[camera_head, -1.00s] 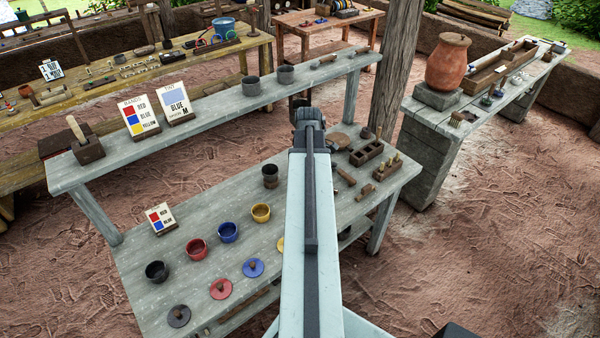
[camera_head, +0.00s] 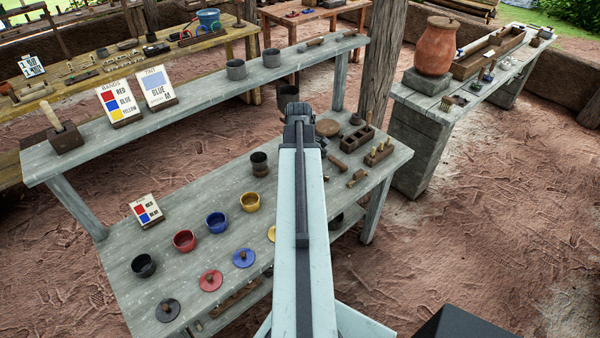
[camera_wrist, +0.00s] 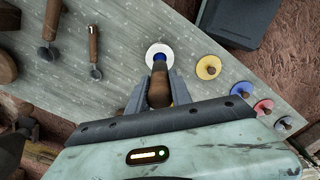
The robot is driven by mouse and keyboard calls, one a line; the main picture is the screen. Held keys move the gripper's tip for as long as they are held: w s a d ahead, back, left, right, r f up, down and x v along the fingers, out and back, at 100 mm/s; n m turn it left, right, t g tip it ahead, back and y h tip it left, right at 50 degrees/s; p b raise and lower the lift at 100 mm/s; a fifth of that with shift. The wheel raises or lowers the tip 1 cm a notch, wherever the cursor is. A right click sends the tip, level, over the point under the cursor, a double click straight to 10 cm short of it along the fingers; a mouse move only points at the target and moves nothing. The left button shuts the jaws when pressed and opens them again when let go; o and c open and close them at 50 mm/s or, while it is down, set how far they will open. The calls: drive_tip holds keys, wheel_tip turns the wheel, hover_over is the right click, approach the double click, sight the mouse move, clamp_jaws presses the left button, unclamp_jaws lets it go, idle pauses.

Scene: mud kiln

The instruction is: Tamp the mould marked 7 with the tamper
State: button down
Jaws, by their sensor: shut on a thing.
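My gripper (camera_wrist: 160,92) is shut on a tool (camera_wrist: 159,90) with a brown handle. Beyond the jaws I see a blue collar and a round white part, which may be its end or a disc beneath it. I cannot tell whether this tool is the tamper. In the head view my gripper (camera_head: 297,112) is over the back of the lower grey bench (camera_head: 190,285), and my arm hides what it holds. I can make out no mould marked 7.
Black, red, blue and yellow cups (camera_head: 217,222) and knobbed lids (camera_head: 210,280) stand on the bench's left half. Small wooden pieces and a two-hole block (camera_head: 357,138) lie at right. A raised grey shelf (camera_head: 190,103) runs behind. A clay jar (camera_head: 436,46) stands right.

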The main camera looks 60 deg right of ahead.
drive_tip(key=shift+f+b, duration=2.05)
drive_tip(key=shift+f, duration=0.45)
drive_tip(key=shift+f+b, duration=1.2)
drive_tip(key=shift+b, duration=0.05)
wheel_tip(320, 180, up, 9)
drive_tip(key=p, duration=0.8)
drive_tip(key=shift+f+p, duration=0.15)
drive_tip(key=shift+p, duration=0.2)
drive_tip(key=shift+f, duration=0.1)
drive_tip(key=shift+f+b, duration=0.75)
drive_tip(key=shift+b, duration=0.1)
drive_tip(key=shift+r, duration=0.1)
